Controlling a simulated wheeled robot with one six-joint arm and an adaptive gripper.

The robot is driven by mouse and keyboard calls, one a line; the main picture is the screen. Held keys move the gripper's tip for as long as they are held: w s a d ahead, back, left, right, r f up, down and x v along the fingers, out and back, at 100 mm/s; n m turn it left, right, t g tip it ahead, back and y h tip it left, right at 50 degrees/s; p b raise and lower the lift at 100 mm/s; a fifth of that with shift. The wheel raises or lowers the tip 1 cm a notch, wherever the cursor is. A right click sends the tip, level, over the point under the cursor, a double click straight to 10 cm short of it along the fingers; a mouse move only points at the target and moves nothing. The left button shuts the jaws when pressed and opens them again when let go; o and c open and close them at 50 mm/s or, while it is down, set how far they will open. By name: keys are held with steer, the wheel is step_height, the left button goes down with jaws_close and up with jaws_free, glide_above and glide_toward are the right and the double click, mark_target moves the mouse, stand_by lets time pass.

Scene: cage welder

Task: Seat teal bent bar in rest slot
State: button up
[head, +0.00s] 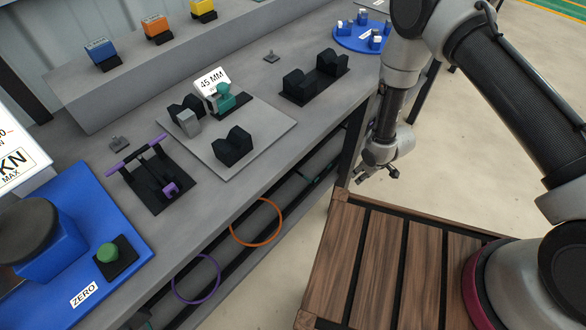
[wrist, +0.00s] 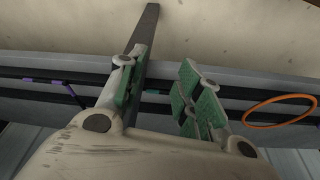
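My gripper (head: 378,176) hangs in front of the bench's edge in the head view. In the wrist view its two green-padded fingers (wrist: 162,95) are apart, with nothing held between them. A small teal piece (head: 314,178) shows under the bench top in the head view, partly hidden by the frame; I cannot tell whether it is the bent bar. A teal part (head: 228,98) sits by the 45 MM sign on the grey plate. Black notched blocks (head: 315,78) stand on the bench top, but I cannot tell which slot is the rest slot.
A purple bar (head: 136,155) lies across a black stand. A purple ring (head: 196,278) and an orange ring (head: 256,222) hang along the bench front. A blue unit (head: 60,235) with a green button is at left. A slatted wooden platform (head: 385,265) is below my gripper.

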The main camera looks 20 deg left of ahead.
mark_target(297, 171)
steer(key=s+a+f+t+y, duration=0.1)
steer(key=a+f+y, duration=0.1)
steer(key=a+y, duration=0.1)
steer(key=s+a+f+n+t+y, duration=0.1)
steer(key=a+f+y, duration=0.1)
steer(key=a, duration=0.3)
steer(key=s+a+f+n+t+y, duration=0.1)
steer(key=a+f+y, duration=0.1)
steer(key=a+y, duration=0.1)
steer(key=shift+s+a+y, duration=0.2)
steer(key=shift+a+y, duration=0.2)
steer(key=shift+a, duration=0.45)
steer(key=shift+s+a+r+y, duration=0.1)
steer(key=shift+s+a+y, duration=0.1)
steer(key=shift+a+y, duration=0.1)
steer(key=x, duration=1.1)
steer(key=shift+w+a+r, duration=0.1)
steer(key=shift+a+r, duration=0.15)
steer(key=shift+a, duration=0.25)
steer(key=shift+t, duration=0.3)
jaws_close()
